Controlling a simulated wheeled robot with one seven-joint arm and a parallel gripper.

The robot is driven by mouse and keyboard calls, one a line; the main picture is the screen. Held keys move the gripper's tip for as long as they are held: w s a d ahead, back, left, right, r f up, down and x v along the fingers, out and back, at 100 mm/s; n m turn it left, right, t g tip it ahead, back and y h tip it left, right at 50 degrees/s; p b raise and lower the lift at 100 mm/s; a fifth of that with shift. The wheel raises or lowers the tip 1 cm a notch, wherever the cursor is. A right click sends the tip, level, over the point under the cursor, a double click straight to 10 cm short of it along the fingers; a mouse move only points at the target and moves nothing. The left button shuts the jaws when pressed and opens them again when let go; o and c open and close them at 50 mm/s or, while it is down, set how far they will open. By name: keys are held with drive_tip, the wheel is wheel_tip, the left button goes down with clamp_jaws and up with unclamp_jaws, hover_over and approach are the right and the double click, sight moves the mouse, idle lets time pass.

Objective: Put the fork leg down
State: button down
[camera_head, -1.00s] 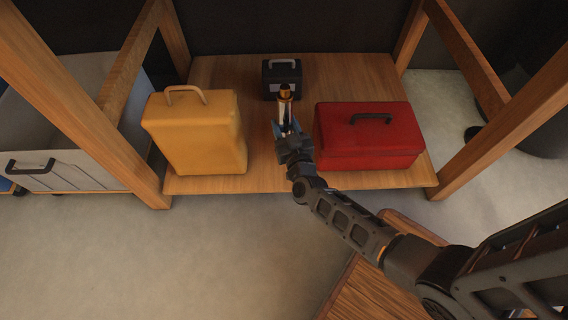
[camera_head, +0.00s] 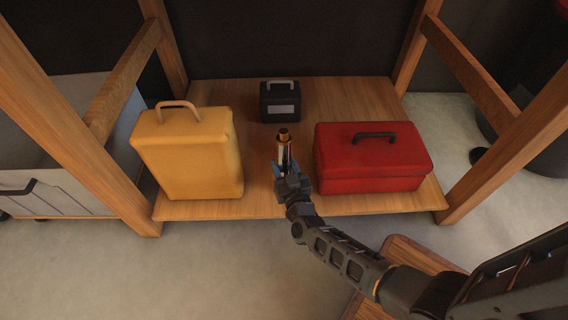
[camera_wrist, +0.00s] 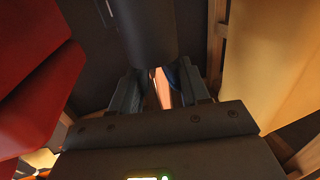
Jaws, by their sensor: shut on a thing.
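The fork leg (camera_head: 284,145) shows in the head view as a slim upright piece with a gold and dark top and a pale shaft, between the yellow can and the red toolbox. My gripper (camera_head: 283,169) is shut on it from the near side. The gripper hides its lower part, so I cannot tell whether it touches the shelf board (camera_head: 340,101). In the wrist view a dark cylinder, seemingly the fork leg (camera_wrist: 144,30), fills the top middle beyond my gripper's fingers (camera_wrist: 160,92).
A yellow can (camera_head: 190,155) stands left of the gripper and a red toolbox (camera_head: 370,158) close to its right. A small black case (camera_head: 280,101) stands behind. Wooden posts (camera_head: 90,150) frame the shelf. Some bare board lies between the can and toolbox.

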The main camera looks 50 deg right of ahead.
drive_tip(key=shift+w+f, duration=0.1)
drive_tip(key=shift+f, duration=0.1)
drive_tip(key=c, duration=1)
unclamp_jaws()
drive_tip(key=shift+f, duration=0.25)
drive_tip(key=o, duration=0.5)
drive_tip(key=shift+c, duration=0.2)
drive_tip(key=shift+r, duration=0.15)
drive_tip(key=p+v, duration=0.5)
drive_tip(key=v, duration=0.7)
drive_tip(key=s+a+r+n+t+y, duration=0.2)
drive_tip(key=s+a+r+n+y, duration=0.2)
drive_tip(key=s+a+r+y, duration=0.65)
drive_tip(key=s+a+r+n, duration=0.1)
drive_tip(key=s+r, duration=0.4)
drive_tip(key=r, duration=0.6)
drive_tip(key=s+a+r+n+g, duration=0.1)
drive_tip(key=s+r, duration=0.4)
drive_tip(key=r, duration=0.6)
drive_tip(key=shift+s+a+n+g, duration=0.3)
drive_tip(key=shift+a+n, duration=0.3)
drive_tip(key=shift+n, duration=0.1)
